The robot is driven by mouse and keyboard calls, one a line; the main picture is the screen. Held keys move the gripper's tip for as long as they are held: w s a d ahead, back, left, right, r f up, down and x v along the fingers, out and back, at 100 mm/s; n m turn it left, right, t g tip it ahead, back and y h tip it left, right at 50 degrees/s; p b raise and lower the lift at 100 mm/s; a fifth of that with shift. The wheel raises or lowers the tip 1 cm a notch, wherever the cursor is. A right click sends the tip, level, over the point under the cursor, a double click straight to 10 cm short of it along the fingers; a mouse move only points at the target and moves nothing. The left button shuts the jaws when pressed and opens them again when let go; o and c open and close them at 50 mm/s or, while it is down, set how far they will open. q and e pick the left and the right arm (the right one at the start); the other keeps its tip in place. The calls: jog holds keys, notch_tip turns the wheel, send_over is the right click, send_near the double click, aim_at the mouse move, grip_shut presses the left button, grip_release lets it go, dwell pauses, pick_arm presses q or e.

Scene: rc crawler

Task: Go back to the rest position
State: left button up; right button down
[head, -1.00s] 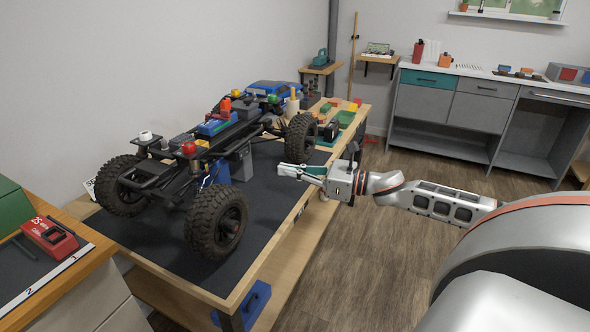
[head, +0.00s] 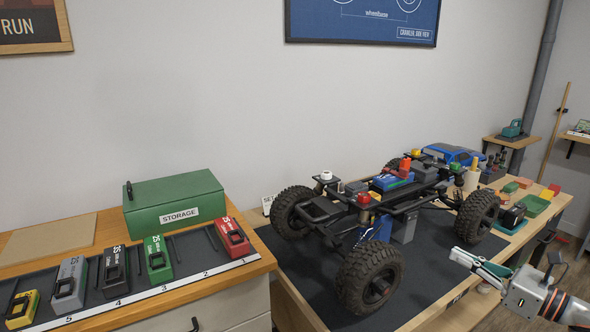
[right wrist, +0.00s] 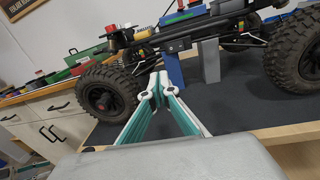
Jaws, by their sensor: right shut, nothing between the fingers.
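My right gripper (head: 478,264) is at the lower right in the head view, beside the front edge of the workbench. Its fingers are shut and hold nothing. In the right wrist view its teal-lined fingertips (right wrist: 157,84) meet in front of the crawler. The RC crawler (head: 385,205) stands on a dark mat (head: 285,250) on the workbench, its chassis over blue and grey supports. The crawler also fills the upper part of the right wrist view (right wrist: 180,40). The gripper appears apart from it. My left gripper is not in view.
A wooden counter at left holds a green storage box (head: 175,203) and several numbered battery packs, including a red one (head: 232,237). Small trays and parts (head: 520,205) lie at the bench's far right end.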

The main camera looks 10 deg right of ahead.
jog(key=s+a+f+m+h+p, duration=0.25)
jog(key=s+a+f+m, duration=0.2)
jog(key=f+m, duration=0.45)
jog(key=s+a+f+m+h+p, duration=0.1)
jog(key=s+a+f+m+h, duration=0.3)
jog(key=f+m, duration=0.5)
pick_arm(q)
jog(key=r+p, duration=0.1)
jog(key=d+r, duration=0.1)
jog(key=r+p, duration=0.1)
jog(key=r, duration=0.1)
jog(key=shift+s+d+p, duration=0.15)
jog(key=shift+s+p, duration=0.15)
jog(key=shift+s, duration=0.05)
pick_arm(e)
jog(key=s+a+f+m+g, duration=0.2)
jog(key=s+a+f+m, duration=0.3)
jog(key=s+a+m, duration=0.3)
jog(key=s+a+f+m+g, duration=0.3)
jog(key=s+a+f+m, duration=0.3)
jog(key=s+a+m, duration=0.3)
jog(key=shift+f+m, duration=0.3)
jog(key=shift+m, duration=0.5)
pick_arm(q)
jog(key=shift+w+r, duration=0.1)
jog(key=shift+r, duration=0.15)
